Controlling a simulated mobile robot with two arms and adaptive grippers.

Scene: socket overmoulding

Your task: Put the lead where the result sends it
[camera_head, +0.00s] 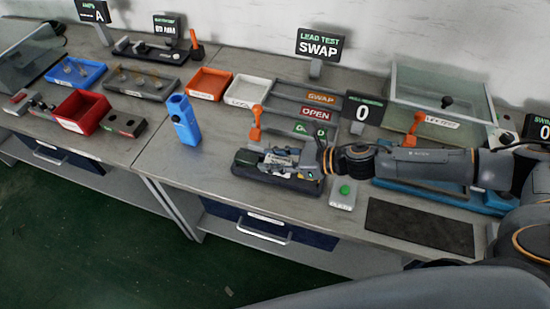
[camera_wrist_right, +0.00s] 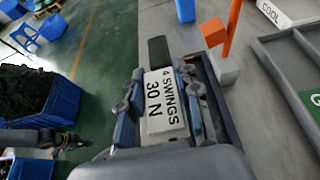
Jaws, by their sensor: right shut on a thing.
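The lead test sign (camera_head: 319,45) reads SWAP. Below it are lanes with an orange SWAP label (camera_head: 321,98), a red OPEN label (camera_head: 317,114) and a green label (camera_head: 311,131), partly hidden. My right gripper (camera_head: 285,160) is low over the dark test fixture (camera_head: 245,160), shut on what seems to be the lead, mostly hidden. In the right wrist view its fingers (camera_wrist_right: 160,95) flank a white plate (camera_wrist_right: 165,104) reading "4 SWINGS 30 N". A dark arm end at the left there, apparently my left gripper (camera_wrist_right: 72,142), is too unclear to read.
An orange lever (camera_head: 256,120) rises behind the fixture, and a green button (camera_head: 344,189) is beside it. White (camera_head: 249,90) and orange (camera_head: 209,83) trays stand behind left. A clear-covered box (camera_head: 440,90) is behind right. A dark mat (camera_head: 420,228) lies bare at front right.

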